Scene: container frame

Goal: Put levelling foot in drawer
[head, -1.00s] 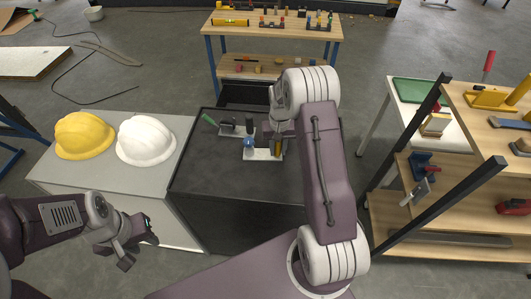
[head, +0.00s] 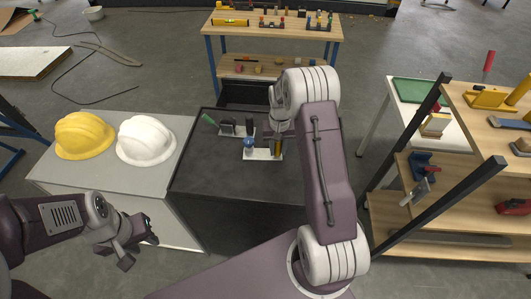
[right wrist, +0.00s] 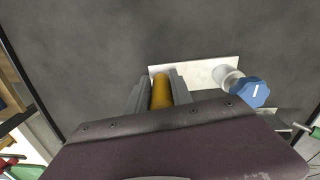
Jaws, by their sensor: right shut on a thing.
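My right gripper (right wrist: 158,82) is shut on an orange-yellow cylinder (right wrist: 161,93), which stands upright at a white plate (right wrist: 203,74) on the dark cabinet top. Whether its lower end still touches the plate, I cannot tell. In the head view the plate (head: 262,155) lies below my right gripper (head: 277,138). A blue-knobbed part with a pale stem (right wrist: 252,91) stands on the same plate. I cannot tell for sure which part is the levelling foot. A dark open box, perhaps the drawer (head: 250,92), shows behind the cabinet top. My left gripper (head: 137,246) is open and empty at the lower left.
A second plate with dark upright parts (head: 237,130) and a green-handled tool (head: 210,121) lie further back left. A yellow helmet (head: 83,136) and a white helmet (head: 146,140) sit on the grey cabinet. A wooden shelf unit (head: 440,210) stands right. The cabinet top's front is clear.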

